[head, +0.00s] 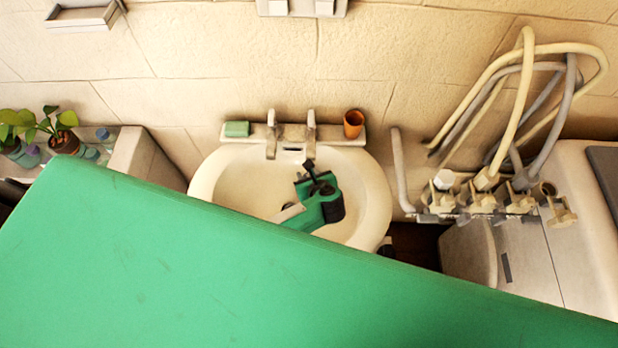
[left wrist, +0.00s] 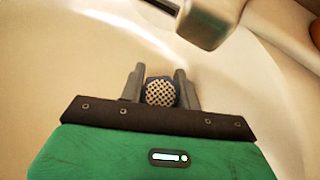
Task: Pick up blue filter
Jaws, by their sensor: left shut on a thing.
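The blue filter (left wrist: 160,92) is a small round piece with a pale mesh top and a dark blue rim, seen in the left wrist view. My left gripper (left wrist: 158,80) is shut on it, with one grey finger on each side. In the head view my left gripper (head: 316,180) is over the bowl of the white washbasin (head: 374,200). I cannot make out the filter in the head view. My right gripper is not in view.
A tap (head: 271,135) stands at the basin's back, also close in the left wrist view (left wrist: 208,22). A green soap (head: 236,129) and an orange cup (head: 353,124) are on the back ledge. Hoses and valves (head: 483,203) are to the right. My green body part hides the foreground.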

